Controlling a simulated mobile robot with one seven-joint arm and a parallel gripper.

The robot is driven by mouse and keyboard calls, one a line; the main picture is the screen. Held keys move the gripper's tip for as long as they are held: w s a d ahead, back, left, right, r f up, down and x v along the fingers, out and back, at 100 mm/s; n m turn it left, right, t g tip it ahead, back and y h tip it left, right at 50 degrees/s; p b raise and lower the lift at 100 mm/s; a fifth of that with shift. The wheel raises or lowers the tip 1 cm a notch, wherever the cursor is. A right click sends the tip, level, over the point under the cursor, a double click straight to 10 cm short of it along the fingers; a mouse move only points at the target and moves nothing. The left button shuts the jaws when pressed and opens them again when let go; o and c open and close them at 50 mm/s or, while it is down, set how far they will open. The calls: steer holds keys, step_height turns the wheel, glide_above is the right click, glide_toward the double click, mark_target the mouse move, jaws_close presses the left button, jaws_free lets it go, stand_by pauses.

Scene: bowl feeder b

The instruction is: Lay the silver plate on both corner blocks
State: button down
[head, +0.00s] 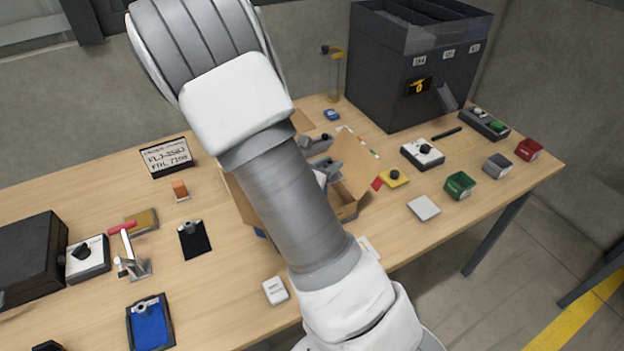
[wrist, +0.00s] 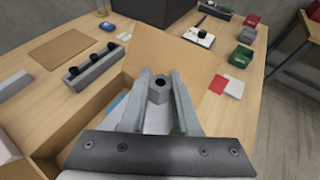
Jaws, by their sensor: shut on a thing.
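My gripper (wrist: 160,92) is shut, with its two grey fingers on either side of a silver-grey piece (wrist: 158,118). This piece has a flat pale face and a hexagonal boss with a dark hole, and I take it for the silver plate. The gripper is over the open cardboard box (wrist: 95,104); whether the plate touches anything in it is hidden. In the head view the gripper (head: 328,170) shows at the box (head: 347,209), partly behind my arm. I cannot make out the corner blocks in either view.
A raised box flap (wrist: 180,59) stands just beyond the fingers. A grey bar with black knobs (wrist: 94,66) lies left of them. A pale square (head: 423,207), a green bin (head: 460,185) and a black cabinet (head: 410,75) are to the right. The table's front right is partly clear.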

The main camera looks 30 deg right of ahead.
steer(key=shift+w+a+f, duration=0.4)
steer(key=shift+w+f, duration=0.3)
steer(key=shift+f, duration=0.45)
steer(key=shift+w+a+f, duration=0.4)
steer(key=shift+w+f, duration=0.25)
steer(key=shift+f, duration=0.5)
steer(key=shift+w+a+f, duration=0.4)
steer(key=shift+w+f, duration=0.3)
steer(key=shift+f, duration=0.45)
steer(key=shift+f+b, duration=0.55)
steer(key=shift+b, duration=0.05)
steer(key=c, duration=0.6)
jaws_free()
steer(key=shift+c, duration=0.2)
